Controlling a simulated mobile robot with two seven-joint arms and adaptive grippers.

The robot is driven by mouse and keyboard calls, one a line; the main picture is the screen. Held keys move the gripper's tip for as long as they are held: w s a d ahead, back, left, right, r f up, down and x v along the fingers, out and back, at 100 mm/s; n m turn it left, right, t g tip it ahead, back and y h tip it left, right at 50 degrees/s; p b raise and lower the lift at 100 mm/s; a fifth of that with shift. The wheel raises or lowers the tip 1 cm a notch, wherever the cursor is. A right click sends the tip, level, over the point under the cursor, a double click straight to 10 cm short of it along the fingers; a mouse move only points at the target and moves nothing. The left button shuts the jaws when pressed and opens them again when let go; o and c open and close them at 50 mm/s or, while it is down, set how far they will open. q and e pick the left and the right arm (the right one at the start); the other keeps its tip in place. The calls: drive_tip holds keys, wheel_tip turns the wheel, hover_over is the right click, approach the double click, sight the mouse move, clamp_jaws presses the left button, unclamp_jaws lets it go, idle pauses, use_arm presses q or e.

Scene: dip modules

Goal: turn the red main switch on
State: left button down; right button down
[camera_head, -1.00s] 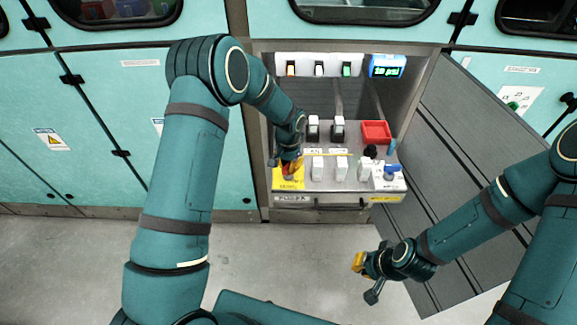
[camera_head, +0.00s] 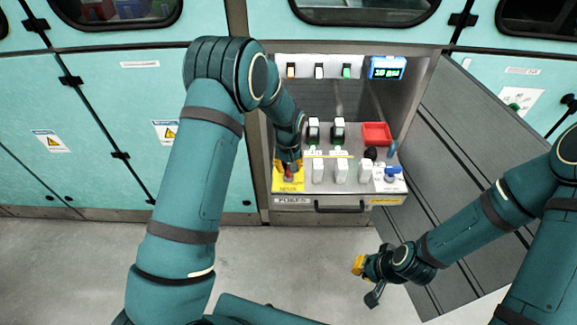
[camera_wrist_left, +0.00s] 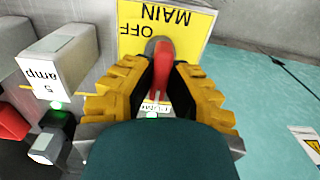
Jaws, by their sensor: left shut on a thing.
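The red main switch (camera_wrist_left: 163,65) is a slim red lever on a yellow plate marked MAIN and OFF (camera_wrist_left: 190,30). In the left wrist view it stands between the yellow fingers of my left gripper (camera_wrist_left: 162,85), which is shut on it. In the head view the switch (camera_head: 291,173) shows small at the panel's front left, on its yellow plate (camera_head: 288,186), with my left gripper (camera_head: 288,165) above it. My right gripper (camera_head: 364,281) hangs apart from the panel, over the floor at the lower right; its finger gap is unclear.
White fuse blocks (camera_head: 341,170) stand right of the switch. Behind are black-and-white rocker switches (camera_head: 338,131) and a red tray (camera_head: 376,133). A blue-handled part (camera_head: 391,174) sits at the front right. The open grey door (camera_head: 465,150) bounds the right side. The drawer handle (camera_head: 340,207) is below.

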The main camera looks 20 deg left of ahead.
use_arm(q)
drive_tip(key=shift+s+f, duration=0.1)
idle(0.3)
drive_tip(key=c, duration=0.9)
unclamp_jaws()
drive_tip(key=shift+c, duration=0.2)
wheel_tip(320, 180, up, 12)
drive_tip(key=s+d+f+m+h, duration=0.1)
drive_tip(key=s+d+f+h, duration=0.15)
drive_tip(key=s+f, duration=0.85)
drive_tip(key=s+d+f, duration=0.2)
drive_tip(key=s, duration=0.4)
drive_tip(key=s+d+f+t+h, duration=0.1)
drive_tip(key=s+d+f, duration=0.1)
drive_tip(key=s, duration=0.4)
drive_tip(key=shift+s+d+f+m+t, duration=0.3)
drive_tip(key=shift+s+d+f, duration=0.05)
drive_tip(key=shift+f, duration=0.3)
